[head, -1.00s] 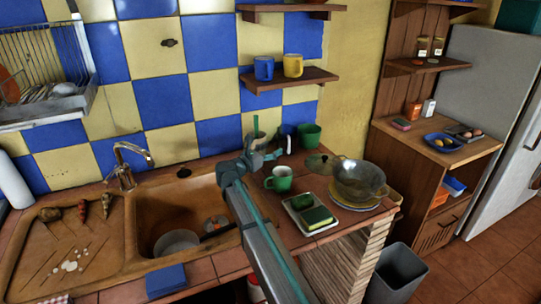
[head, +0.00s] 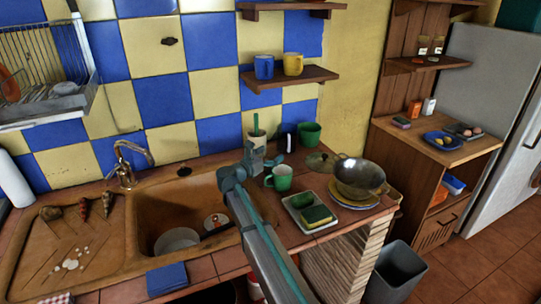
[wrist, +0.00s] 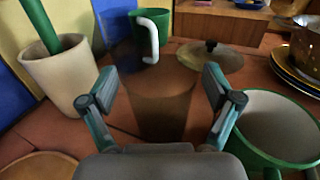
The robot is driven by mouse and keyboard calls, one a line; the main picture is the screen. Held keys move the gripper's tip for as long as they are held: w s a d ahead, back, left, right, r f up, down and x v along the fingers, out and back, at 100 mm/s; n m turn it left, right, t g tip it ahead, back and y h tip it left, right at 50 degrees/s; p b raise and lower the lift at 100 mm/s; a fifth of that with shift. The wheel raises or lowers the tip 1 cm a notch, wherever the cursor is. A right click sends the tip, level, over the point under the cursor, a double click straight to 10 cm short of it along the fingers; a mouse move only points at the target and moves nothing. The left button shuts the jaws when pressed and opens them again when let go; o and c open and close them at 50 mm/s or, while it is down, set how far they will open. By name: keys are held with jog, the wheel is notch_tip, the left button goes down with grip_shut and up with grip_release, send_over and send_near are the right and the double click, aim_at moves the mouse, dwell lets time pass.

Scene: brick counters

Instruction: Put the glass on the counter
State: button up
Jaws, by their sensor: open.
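A see-through brownish glass (wrist: 160,105) stands upright on the tiled counter in the wrist view, centred between my two fingers. My gripper (wrist: 160,104) is open, with one finger on each side of the glass; I cannot tell whether either touches it. In the head view my gripper (head: 266,160) is over the counter right of the sink, and I cannot make out the glass there. The brown counter (head: 235,258) runs around the sink.
A green mug (wrist: 270,125) is close to my right finger; it also shows in the head view (head: 280,178). A pale cup with a green stick (wrist: 62,75) stands left. A pot lid (wrist: 210,57) and a green cup (wrist: 163,22) are behind. A tray (head: 318,228) holds a sponge.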

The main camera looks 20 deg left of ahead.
jog(key=shift+r, duration=0.15)
jog(key=b+v, duration=0.1)
jog(key=v, duration=1.1)
jog(key=shift+b, duration=0.35)
